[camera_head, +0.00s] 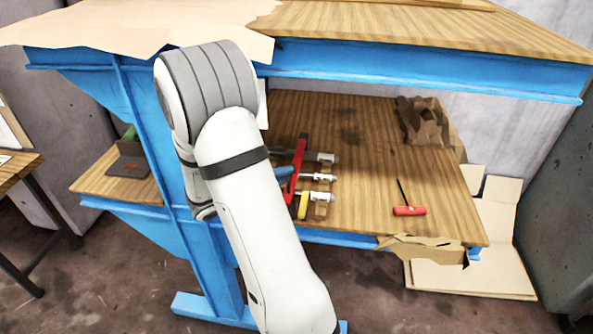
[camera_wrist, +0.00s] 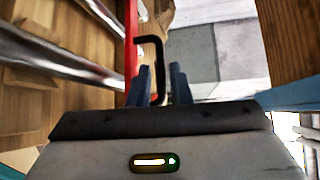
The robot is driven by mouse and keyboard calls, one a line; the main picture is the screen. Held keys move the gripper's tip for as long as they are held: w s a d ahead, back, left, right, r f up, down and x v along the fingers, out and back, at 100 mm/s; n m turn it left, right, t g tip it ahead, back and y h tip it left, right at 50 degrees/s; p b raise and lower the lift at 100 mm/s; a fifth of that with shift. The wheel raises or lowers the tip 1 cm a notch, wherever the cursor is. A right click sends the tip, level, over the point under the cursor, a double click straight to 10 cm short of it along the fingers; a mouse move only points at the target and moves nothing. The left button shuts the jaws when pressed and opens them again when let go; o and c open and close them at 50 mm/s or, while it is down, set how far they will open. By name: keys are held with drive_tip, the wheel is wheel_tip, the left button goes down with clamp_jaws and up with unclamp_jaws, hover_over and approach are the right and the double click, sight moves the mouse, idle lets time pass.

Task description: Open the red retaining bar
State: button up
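The red retaining bar (camera_head: 296,168) stands at the left of the lower wooden shelf, across several tools with metal shafts. In the wrist view the red bar (camera_wrist: 131,42) runs up the picture, with a black bent handle (camera_wrist: 150,40) on its right side. My gripper (camera_wrist: 161,70) is open. Its two dark blue fingers stand apart, with the handle's long leg between them, and I see no clear grip on it.
A red-handled screwdriver (camera_head: 409,210) lies on the right of the shelf, with a crumpled brown bag (camera_head: 427,122) behind. The blue bench frame (camera_head: 400,72) and its upper top overhang the shelf. A blue post is close to my arm. The shelf's middle is clear.

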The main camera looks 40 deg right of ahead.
sight(296, 179)
drive_tip(key=shift+s+d+f, duration=0.1)
drive_tip(key=shift+d+f, duration=0.1)
drive_tip(key=shift+d, duration=0.95)
drive_tip(key=shift+s+d+f, duration=0.1)
drive_tip(key=shift+d+f, duration=0.05)
drive_tip(key=shift+d, duration=1)
drive_tip(key=shift+c, duration=0.2)
clamp_jaws()
